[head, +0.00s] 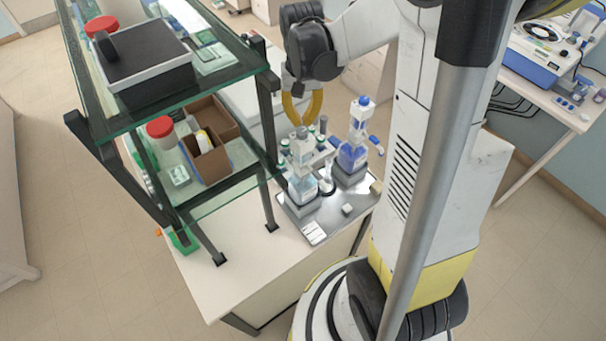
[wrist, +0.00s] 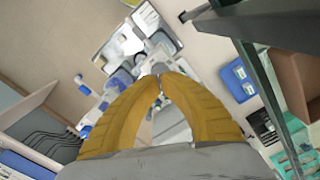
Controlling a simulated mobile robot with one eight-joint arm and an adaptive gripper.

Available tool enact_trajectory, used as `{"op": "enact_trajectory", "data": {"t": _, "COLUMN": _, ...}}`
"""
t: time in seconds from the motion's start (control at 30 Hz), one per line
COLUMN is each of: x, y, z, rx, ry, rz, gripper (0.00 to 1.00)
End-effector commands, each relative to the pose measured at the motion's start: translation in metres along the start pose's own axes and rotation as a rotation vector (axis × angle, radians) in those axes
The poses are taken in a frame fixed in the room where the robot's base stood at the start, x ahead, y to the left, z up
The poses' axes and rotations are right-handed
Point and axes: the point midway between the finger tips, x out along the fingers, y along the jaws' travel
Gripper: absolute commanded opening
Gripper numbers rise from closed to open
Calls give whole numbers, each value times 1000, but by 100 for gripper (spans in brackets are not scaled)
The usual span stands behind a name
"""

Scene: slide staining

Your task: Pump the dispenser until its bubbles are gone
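Two dispenser bottles stand upright in grey holders on a metal tray (head: 283,196). The nearer dispenser (head: 302,178) has pale bluish liquid and a grey top; the farther dispenser (head: 352,154) has dark blue liquid and a blue cap. I cannot tell which one the task means, and bubbles are too small to make out. My gripper (head: 302,121) points down with its yellow fingertips together, just above the nearer dispenser's top. In the wrist view, the fingertips of my gripper (wrist: 158,79) meet with nothing seen between them; the fingers partly hide the bottles.
A glass-shelved rack (head: 225,190) stands close on the left, with a brown divided box (head: 212,165) and a red-capped jar (head: 160,128). Small pieces lie on the tray, including a white block (head: 347,209). The bench's front (head: 215,290) is clear.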

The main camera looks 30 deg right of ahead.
Motion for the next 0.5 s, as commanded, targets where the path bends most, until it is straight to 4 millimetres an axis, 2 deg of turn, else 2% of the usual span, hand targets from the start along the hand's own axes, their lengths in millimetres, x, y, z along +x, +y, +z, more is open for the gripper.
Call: {"op": "enact_trajectory", "data": {"t": 0.5, "x": 15, "y": 0, "z": 0, "rx": 0, "ry": 0, "rz": 0, "gripper": 0}}
